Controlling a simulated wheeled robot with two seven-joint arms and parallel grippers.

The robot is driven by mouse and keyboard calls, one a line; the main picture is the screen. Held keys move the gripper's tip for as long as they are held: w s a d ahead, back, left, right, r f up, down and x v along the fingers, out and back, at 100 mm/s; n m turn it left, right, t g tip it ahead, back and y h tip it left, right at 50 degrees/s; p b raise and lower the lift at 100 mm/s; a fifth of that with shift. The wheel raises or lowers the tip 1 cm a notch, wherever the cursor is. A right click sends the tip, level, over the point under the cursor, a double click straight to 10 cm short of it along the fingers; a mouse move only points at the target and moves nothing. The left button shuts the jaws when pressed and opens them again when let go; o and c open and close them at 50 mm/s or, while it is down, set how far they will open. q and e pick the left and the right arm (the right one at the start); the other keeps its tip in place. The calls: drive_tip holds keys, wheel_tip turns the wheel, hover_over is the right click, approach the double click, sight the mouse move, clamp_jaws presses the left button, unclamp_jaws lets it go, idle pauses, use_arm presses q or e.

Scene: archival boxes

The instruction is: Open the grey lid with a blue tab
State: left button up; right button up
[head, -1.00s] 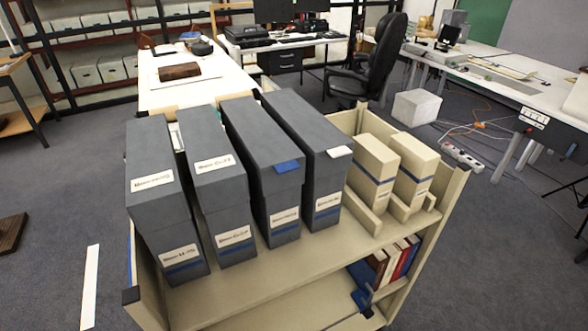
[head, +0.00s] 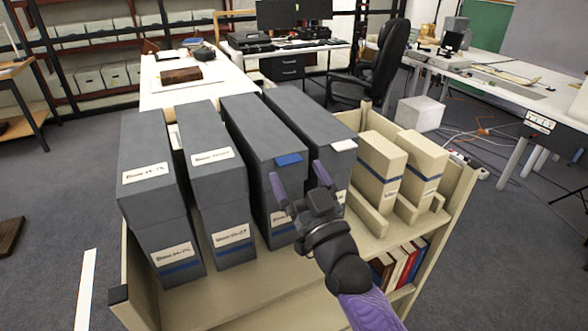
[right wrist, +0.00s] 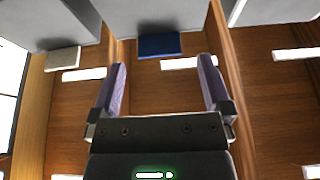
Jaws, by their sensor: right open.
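The grey lid with the blue tab (head: 259,128) tops the third tall box from the left on the cart. The blue tab (head: 288,160) sticks out from the lid's front edge. It also shows at the top middle of the right wrist view (right wrist: 160,45). My right gripper (head: 295,172) is open and empty in front of this box. Its two purple fingers are spread to either side of the tab, a little short of it; I see no contact. In the right wrist view the tab lies between and beyond the fingertips (right wrist: 162,64). My left gripper is not in view.
A grey lid with a white tab (head: 343,146) is close on the right. Two more grey boxes (head: 150,165) stand to the left. Two beige boxes (head: 379,170) stand on the right, beside the cart's side wall (head: 455,205). Books (head: 400,262) sit on the lower shelf.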

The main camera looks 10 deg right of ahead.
drive_tip(key=shift+x, duration=1.2)
clamp_jaws()
